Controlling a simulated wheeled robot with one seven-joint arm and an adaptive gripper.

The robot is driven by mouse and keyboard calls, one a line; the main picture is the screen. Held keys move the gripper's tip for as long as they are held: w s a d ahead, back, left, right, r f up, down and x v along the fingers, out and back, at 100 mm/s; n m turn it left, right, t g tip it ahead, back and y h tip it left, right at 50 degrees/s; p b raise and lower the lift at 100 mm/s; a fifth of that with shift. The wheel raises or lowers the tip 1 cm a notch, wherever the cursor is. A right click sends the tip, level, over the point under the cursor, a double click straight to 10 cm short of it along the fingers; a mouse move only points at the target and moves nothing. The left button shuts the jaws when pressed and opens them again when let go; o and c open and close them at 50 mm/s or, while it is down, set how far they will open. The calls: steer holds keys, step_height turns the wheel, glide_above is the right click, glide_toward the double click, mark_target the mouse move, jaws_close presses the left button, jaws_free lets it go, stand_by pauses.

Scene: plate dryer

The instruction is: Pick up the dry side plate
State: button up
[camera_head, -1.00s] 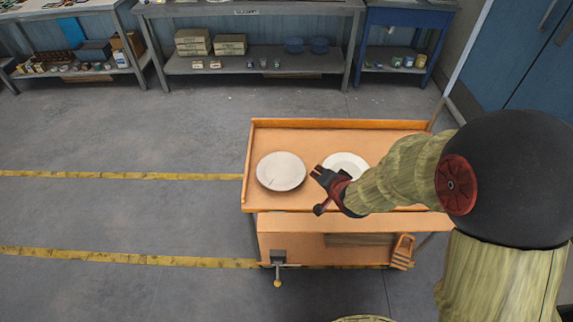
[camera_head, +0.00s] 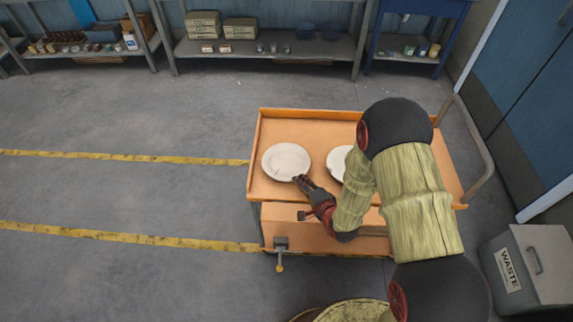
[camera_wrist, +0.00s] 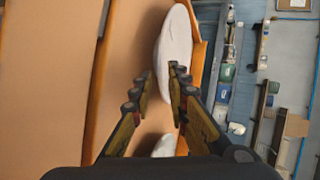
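Two pale plates are on the orange cart top (camera_head: 300,128). The left plate (camera_head: 286,161) is off-white and shows almost whole. The right plate (camera_head: 337,162) is white and partly hidden behind my arm. I cannot tell from these views which is dry. My gripper (camera_head: 303,184) is at the lower right rim of the left plate. In the wrist view my gripper (camera_wrist: 163,76) is open, with one plate (camera_wrist: 172,38) reaching between and behind its fingertips; contact is unclear. Part of another plate (camera_wrist: 165,147) shows lower down.
The cart has a raised orange rim (camera_head: 310,112) and a handle rail (camera_head: 478,150) at right. A grey waste bin (camera_head: 528,268) stands at lower right. Shelves (camera_head: 265,48) line the back; the floor at left is clear.

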steer(key=b+x, duration=0.1)
steer(key=x, duration=0.3)
steer(key=shift+a+f, duration=0.1)
steer(key=shift+a, duration=0.05)
steer(key=shift+c, duration=1.3)
jaws_close()
